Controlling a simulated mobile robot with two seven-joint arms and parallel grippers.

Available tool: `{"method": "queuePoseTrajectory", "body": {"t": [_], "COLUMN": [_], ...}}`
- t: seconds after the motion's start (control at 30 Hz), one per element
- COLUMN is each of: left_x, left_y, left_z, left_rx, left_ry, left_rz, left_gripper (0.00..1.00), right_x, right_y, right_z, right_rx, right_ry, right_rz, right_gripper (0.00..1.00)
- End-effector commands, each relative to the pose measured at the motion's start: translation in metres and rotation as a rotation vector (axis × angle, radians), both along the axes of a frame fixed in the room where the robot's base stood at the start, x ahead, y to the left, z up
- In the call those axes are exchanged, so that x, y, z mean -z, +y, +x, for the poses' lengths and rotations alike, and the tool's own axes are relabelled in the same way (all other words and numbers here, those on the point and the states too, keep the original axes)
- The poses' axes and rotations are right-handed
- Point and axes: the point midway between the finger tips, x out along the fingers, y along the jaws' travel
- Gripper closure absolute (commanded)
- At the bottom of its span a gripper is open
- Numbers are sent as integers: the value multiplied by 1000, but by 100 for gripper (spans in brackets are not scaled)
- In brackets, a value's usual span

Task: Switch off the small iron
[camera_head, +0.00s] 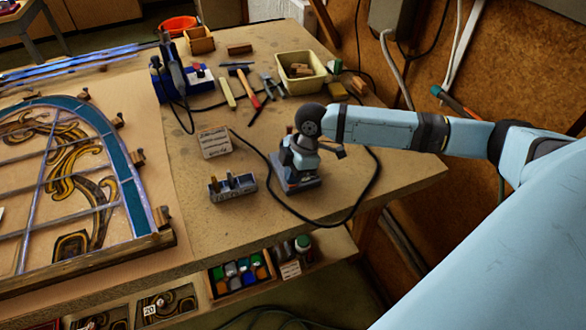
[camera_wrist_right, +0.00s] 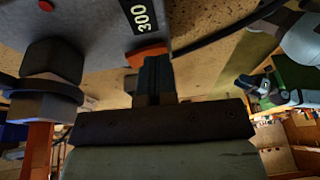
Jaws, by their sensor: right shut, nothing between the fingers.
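A small blue-grey unit with a black cord, apparently the small iron's station (camera_head: 308,183), stands near the bench's right front. My right gripper (camera_head: 297,160) is right above it and hides much of it. In the right wrist view, the grey housing (camera_wrist_right: 90,30) has a red dot, a black label reading 300 and an orange-red piece (camera_wrist_right: 146,53) at its edge, which may be a switch. My right gripper (camera_wrist_right: 155,75) is shut and empty, its fingertips close to that piece; I cannot tell whether they touch.
A leaded panel (camera_head: 139,205) lies at left. Behind are a blue device (camera_head: 200,85), hand tools and a cream bin (camera_head: 279,78). The black cord (camera_head: 350,213) loops across the bench.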

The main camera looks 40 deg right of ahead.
Motion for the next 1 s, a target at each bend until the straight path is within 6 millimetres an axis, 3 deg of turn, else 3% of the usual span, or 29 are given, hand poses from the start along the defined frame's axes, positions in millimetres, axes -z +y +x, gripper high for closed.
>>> {"method": "queuePoseTrajectory", "body": {"t": [1.0], "left_x": [-12], "left_y": [0], "left_z": [0], "left_rx": [0], "left_ry": [-2], "left_rz": [-1], "left_gripper": [57], "right_x": [-5], "right_y": [-4], "right_z": [15], "right_rx": [-1], "right_ry": [3], "right_rz": [0], "right_gripper": [100]}}
